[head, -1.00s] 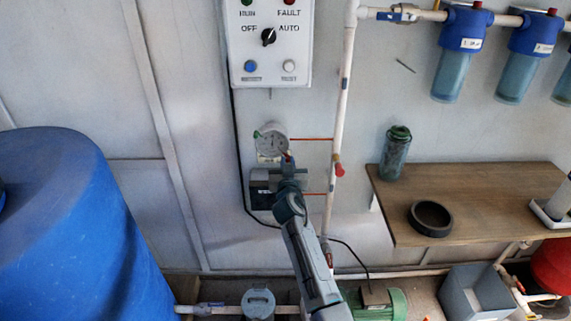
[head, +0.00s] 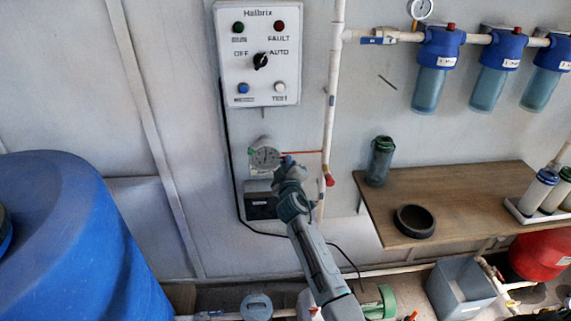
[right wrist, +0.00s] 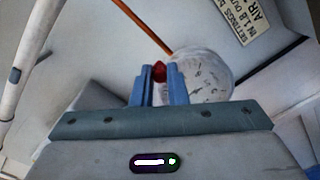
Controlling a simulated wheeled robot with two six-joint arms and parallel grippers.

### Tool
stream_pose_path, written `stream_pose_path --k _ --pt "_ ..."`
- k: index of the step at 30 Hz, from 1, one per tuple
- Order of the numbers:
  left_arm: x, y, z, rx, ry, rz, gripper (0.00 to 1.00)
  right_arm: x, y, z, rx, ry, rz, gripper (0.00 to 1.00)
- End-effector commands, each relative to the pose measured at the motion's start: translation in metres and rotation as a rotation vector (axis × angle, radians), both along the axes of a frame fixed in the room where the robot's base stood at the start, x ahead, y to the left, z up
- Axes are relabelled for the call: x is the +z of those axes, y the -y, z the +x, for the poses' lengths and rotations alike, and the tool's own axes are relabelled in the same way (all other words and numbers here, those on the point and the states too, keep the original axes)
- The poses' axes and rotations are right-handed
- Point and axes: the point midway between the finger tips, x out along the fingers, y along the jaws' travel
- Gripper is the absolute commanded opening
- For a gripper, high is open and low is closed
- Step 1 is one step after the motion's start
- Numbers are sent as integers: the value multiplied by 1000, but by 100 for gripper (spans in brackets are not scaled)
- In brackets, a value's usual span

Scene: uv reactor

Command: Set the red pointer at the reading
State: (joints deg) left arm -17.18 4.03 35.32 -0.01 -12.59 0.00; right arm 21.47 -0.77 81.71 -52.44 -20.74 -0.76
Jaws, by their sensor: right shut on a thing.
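A round white gauge (head: 264,158) is mounted on the wall below the control box. It also shows in the right wrist view (right wrist: 203,78), partly behind the fingers. My right gripper (head: 286,161) is at the gauge's right edge. In the right wrist view, its two blue fingers (right wrist: 160,84) are shut on the red pointer (right wrist: 159,71), of which only a small red end shows between them. The dial marks are too small and blurred to read. My left gripper is not in view.
The control box (head: 258,85) with its knob and buttons hangs above the gauge. A white vertical pipe (head: 331,110) runs to the right. A dark box (head: 260,206) sits just below the gauge. A wooden shelf (head: 460,200) is further right.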

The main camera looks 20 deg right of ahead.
Motion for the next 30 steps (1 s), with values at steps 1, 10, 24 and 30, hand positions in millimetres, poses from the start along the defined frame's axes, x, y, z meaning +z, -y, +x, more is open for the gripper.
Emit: stream_pose_path --k 1,10,24,30 --pt "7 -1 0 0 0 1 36 7 0 0 0 -9 -38 0" --pt "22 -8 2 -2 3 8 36 18 -3 1 -1 -63 -226 0" --pt "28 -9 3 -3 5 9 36 23 -5 2 -1 -91 -327 0" --pt "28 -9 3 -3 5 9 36 23 -5 2 -1 -91 -328 0"
